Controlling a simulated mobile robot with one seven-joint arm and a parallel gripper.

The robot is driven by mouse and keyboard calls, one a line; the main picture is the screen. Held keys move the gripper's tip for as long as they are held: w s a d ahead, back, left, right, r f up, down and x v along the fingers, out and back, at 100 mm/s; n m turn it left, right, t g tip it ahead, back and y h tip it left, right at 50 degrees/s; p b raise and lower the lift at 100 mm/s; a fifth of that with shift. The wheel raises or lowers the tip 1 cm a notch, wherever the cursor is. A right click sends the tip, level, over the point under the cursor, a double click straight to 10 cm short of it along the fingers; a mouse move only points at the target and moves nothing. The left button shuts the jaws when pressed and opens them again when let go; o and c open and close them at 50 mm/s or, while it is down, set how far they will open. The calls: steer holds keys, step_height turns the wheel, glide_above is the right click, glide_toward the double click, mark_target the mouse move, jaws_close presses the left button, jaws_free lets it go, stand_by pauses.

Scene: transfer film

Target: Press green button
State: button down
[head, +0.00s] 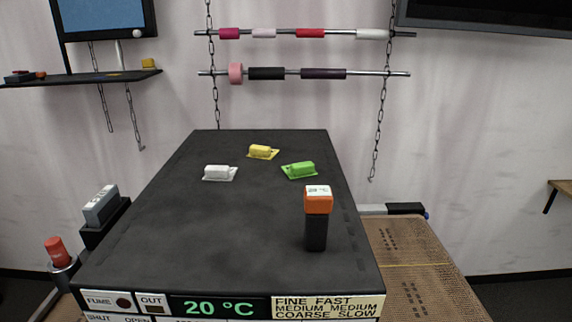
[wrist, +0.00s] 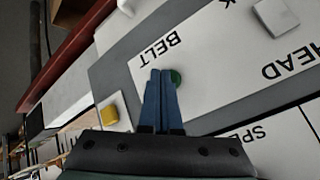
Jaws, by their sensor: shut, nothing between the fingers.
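In the wrist view, a round green button (wrist: 177,77) sits on a white panel (wrist: 215,60) beside the upside-down word BELT. My gripper (wrist: 160,72), with blue fingers, is shut and empty. Its fingertips are just left of the green button in the picture and cover part of its left edge. I cannot tell whether they touch it. My gripper and this button do not show in the head view.
A yellow button (wrist: 109,115) and a light square knob (wrist: 276,17) show in the wrist view. In the head view, a black top (head: 240,220) carries a green piece (head: 299,170), white piece (head: 219,173), yellow piece (head: 262,152) and an orange-topped black object (head: 317,220).

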steer(key=shift+s, duration=0.2)
steer(key=s+p, duration=0.2)
steer(key=s, duration=0.4)
steer(key=shift+p, duration=0.4)
